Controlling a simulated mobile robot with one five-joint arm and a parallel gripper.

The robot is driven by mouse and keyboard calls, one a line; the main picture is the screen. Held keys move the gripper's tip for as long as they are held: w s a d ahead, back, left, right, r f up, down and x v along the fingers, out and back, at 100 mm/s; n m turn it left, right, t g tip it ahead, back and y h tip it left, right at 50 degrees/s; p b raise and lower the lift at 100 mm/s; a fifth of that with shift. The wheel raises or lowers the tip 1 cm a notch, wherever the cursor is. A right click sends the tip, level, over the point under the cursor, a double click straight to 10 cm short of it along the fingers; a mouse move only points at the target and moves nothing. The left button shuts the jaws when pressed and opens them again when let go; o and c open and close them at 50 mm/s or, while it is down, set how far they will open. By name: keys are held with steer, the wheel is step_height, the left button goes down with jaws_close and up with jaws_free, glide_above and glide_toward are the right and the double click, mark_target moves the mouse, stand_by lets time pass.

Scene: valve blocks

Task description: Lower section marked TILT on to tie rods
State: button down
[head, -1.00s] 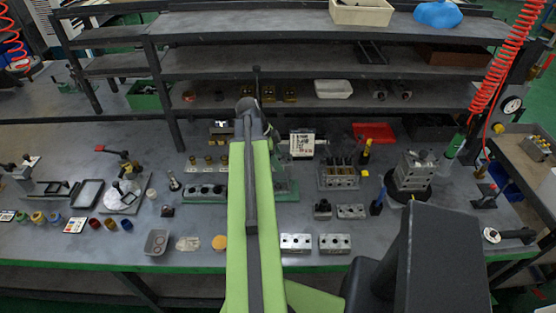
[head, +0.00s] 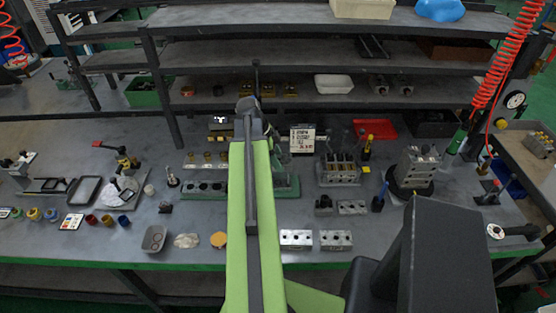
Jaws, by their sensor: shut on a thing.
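My arm reaches forward over the bench, and its end with my gripper (head: 250,112) is near the middle back. The fingers and what they hold are mostly hidden behind my own arm, so the section marked TILT cannot be made out and no TILT marking is readable. A green fixture (head: 286,186) shows partly to the right of the arm; the rest is covered. I cannot make out the tie rods or how far the held section is from them.
A white printed card (head: 302,138) stands behind the fixture. A metal block with upright parts (head: 338,175) and a block stack on a dark round base (head: 414,168) stand to the right. Two drilled blocks (head: 296,238) (head: 336,239) lie near the front edge. A shelf rack (head: 320,62) stands behind.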

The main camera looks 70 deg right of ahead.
steer(key=shift+f+b, duration=1.1)
steer(key=shift+f, duration=0.1)
steer(key=shift+c, duration=2.4)
jaws_free()
steer(key=shift+r, duration=0.1)
steer(key=p+v, duration=1.6)
steer(key=v, duration=0.1)
steer(key=shift+r, duration=0.2)
steer(key=shift+w, duration=0.1)
